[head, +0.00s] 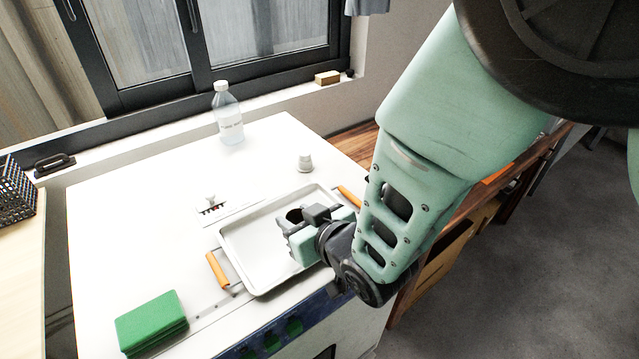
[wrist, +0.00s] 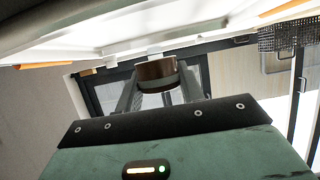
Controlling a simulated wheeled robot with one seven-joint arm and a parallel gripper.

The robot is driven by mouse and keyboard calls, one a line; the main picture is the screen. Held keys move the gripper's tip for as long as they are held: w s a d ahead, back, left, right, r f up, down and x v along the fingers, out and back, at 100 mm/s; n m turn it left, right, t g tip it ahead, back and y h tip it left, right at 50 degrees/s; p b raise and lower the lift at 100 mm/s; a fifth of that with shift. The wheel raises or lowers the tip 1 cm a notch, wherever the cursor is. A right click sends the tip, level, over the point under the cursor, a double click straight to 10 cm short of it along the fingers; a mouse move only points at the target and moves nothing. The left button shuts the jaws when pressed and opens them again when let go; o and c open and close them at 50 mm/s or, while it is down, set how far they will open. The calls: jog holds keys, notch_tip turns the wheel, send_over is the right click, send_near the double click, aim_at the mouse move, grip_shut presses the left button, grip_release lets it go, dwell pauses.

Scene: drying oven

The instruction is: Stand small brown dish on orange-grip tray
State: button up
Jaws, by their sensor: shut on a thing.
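The small brown dish (head: 294,215) shows as a dark round shape at my gripper (head: 291,228) in the head view, over the far half of the tray. The orange-grip tray (head: 262,276) is a shallow, pale metal tray with an orange grip at each end, lying on the white top. In the wrist view the brown dish (wrist: 157,71) sits between the two fingers of my gripper (wrist: 160,84), which is shut on it. The fingers and arm hide part of the dish and tray. I cannot tell whether the dish touches the tray floor.
A green block (head: 151,322) lies at the front left. The white top's left side is clear.

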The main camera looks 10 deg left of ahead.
jog(key=shift+f+p, duration=0.4)
jog(key=shift+f, duration=1.7)
jog(key=shift+f, duration=0.2)
jog(key=o, duration=1.1)
jog(key=shift+c, duration=0.2)
jog(key=shift+r, duration=0.1)
